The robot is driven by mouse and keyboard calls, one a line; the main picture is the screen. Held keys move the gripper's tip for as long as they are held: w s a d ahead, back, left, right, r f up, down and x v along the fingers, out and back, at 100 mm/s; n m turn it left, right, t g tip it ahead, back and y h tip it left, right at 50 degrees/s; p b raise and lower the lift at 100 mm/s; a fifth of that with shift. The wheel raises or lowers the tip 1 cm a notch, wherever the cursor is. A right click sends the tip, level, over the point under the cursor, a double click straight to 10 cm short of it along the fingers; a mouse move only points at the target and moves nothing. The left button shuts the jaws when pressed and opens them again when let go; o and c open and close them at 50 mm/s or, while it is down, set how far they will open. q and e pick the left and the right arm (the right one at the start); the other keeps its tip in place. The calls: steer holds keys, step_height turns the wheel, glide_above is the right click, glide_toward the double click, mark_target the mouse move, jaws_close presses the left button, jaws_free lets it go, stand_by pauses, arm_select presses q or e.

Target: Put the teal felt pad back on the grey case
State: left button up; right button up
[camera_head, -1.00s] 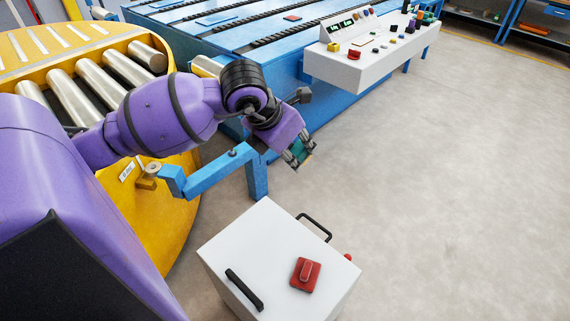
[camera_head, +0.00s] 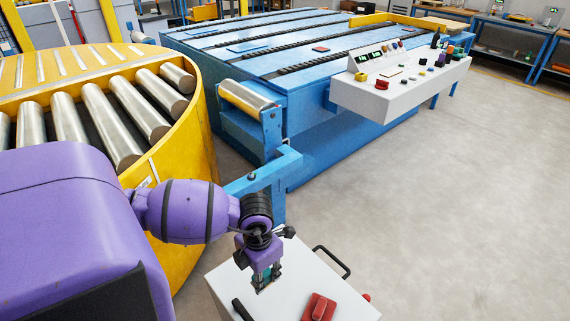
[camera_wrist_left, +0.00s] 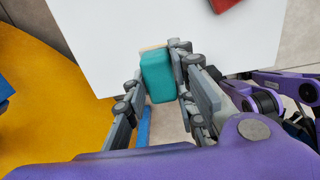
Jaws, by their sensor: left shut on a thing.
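My left gripper (camera_head: 263,283) is shut on the teal felt pad (camera_wrist_left: 157,76), which sits between its fingers in the left wrist view. In the head view only a small teal bit of the pad (camera_head: 266,271) shows. The grey case (camera_head: 290,297) is the pale box below, with dark handles; its top also fills much of the left wrist view (camera_wrist_left: 110,40). The gripper is over the case's far left part; I cannot tell whether the pad touches the top. My right gripper is not in view.
A red block (camera_head: 319,307) lies on the case top. A blue bracket arm (camera_head: 262,178) stands just behind the case. The yellow roller turntable (camera_head: 180,215) is at left, and a white control console (camera_head: 400,85) is farther back. The floor at right is clear.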

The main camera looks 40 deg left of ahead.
arm_select(q)
steer(key=w+a+f, duration=0.2)
steer(key=w, duration=0.1)
steer(key=w+a+f+b, duration=0.1)
steer(key=w+f, duration=0.2)
steer(key=w+a+f, duration=0.2)
steer(key=w+f, duration=0.1)
steer(key=shift+w+a+f, duration=0.2)
steer(key=shift+w+a, duration=0.1)
steer(key=shift+w, duration=0.05)
steer(key=f, duration=0.1)
steer(key=f+b, duration=0.1)
steer(key=f, duration=0.1)
steer(key=shift+w+a+f, duration=0.1)
steer(key=shift+w+f, duration=0.1)
steer(key=shift+f, duration=0.05)
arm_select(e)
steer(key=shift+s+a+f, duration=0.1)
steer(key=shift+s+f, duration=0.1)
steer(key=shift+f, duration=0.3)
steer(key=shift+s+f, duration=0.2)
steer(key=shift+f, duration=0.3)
arm_select(q)
steer(key=o, duration=1)
